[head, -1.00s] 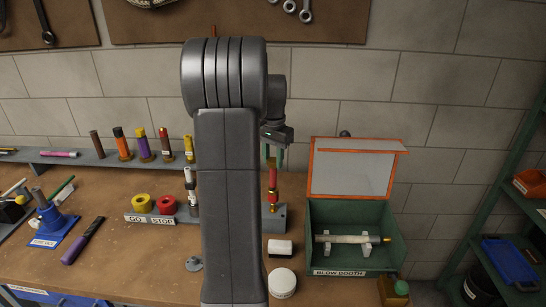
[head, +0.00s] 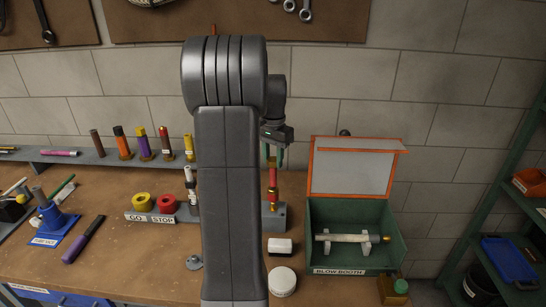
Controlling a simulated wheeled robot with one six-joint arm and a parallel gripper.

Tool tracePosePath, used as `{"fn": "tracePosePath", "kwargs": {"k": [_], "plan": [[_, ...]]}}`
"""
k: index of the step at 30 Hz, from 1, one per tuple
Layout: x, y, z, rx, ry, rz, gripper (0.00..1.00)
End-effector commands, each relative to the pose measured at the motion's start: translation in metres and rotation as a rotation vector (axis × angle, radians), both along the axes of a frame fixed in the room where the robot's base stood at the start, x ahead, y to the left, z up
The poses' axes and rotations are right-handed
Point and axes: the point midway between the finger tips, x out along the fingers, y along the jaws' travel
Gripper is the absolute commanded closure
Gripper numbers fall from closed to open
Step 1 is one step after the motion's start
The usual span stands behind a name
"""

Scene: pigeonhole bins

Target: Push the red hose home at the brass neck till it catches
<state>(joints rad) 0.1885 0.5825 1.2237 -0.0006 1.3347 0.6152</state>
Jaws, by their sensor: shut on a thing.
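The red hose (head: 273,177) stands upright in the head view, just right of my arm. Its lower end is at the brass neck (head: 273,196), which sits on a grey block (head: 274,217) on the bench. My gripper (head: 272,155) is at the hose's upper end, pointing down, and is shut on it. My arm covers the left part of the grey block. Whether the hose is fully seated on the neck is too small to tell.
The open green blow booth (head: 312,250) stands close on the right. Yellow and red buttons (head: 168,202) and a rail (head: 85,158) with several coloured hoses are on the left.

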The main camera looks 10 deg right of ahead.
Motion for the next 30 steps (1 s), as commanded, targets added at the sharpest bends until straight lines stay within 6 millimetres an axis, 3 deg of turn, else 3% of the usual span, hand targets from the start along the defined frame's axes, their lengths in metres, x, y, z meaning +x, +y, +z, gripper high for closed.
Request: {"fn": "tracePosePath", "kwargs": {"k": [30], "plan": [[0.0,0.0,-0.023,0.0,0.0,0.0,0.95]]}}
